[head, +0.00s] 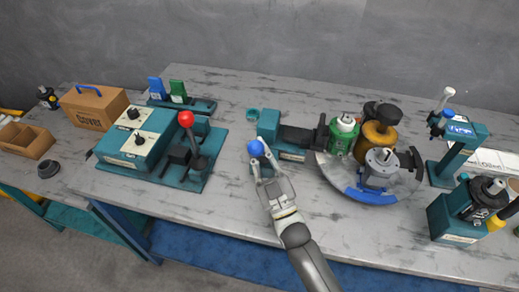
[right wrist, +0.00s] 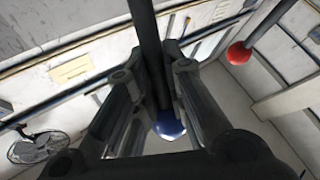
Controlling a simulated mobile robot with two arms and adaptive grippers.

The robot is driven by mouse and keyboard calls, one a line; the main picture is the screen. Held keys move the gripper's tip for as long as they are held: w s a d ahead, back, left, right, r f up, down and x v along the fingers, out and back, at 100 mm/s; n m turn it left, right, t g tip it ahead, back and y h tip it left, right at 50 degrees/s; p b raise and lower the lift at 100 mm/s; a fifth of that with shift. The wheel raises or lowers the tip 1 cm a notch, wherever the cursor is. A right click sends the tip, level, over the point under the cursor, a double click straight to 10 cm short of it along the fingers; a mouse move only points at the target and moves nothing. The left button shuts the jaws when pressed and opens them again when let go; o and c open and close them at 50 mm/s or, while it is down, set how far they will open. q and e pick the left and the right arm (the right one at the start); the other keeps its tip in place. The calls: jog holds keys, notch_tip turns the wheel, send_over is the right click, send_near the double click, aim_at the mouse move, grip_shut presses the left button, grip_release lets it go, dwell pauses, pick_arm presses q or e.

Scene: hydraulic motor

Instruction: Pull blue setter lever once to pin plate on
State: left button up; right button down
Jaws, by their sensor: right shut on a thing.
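The blue setter lever's round knob (head: 255,147) shows at the front of a teal fixture (head: 268,124) in the middle of the bench. My right gripper (head: 262,163) comes up from the front and is shut on the lever, close under the knob. In the right wrist view the dark lever rod (right wrist: 151,50) runs between the two fingers (right wrist: 158,95), with the blue knob (right wrist: 170,126) beyond them. A round plate with a blue rim (head: 368,196) carries motor parts to the right of the fixture. Whether it is pinned cannot be seen. My left gripper is not in view.
A teal station with a red-knobbed lever (head: 186,119) stands to the left; the red knob also shows in the right wrist view (right wrist: 238,53). A cardboard box (head: 95,107) lies far left. A teal press (head: 458,145) and another unit (head: 460,215) stand right. The front bench strip is clear.

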jog(key=shift+a+r+y, duration=0.1)
jog(key=shift+r+y, duration=0.2)
jog(key=shift+r, duration=0.25)
jog(key=c, duration=1.5)
grip_release()
jog(key=shift+s+a, duration=0.1)
jog(key=shift+s, duration=0.1)
jog(key=shift+f, duration=0.15)
jog(key=shift+s+f, duration=0.2)
jog(key=s+d, duration=0.2)
jog(key=s, duration=0.3)
jog(key=s+d+f, duration=0.1)
jog(key=s+d, duration=0.1)
jog(key=s, duration=0.3)
jog(key=s+d, duration=0.2)
jog(key=s, duration=0.3)
jog(key=shift+f, duration=0.4)
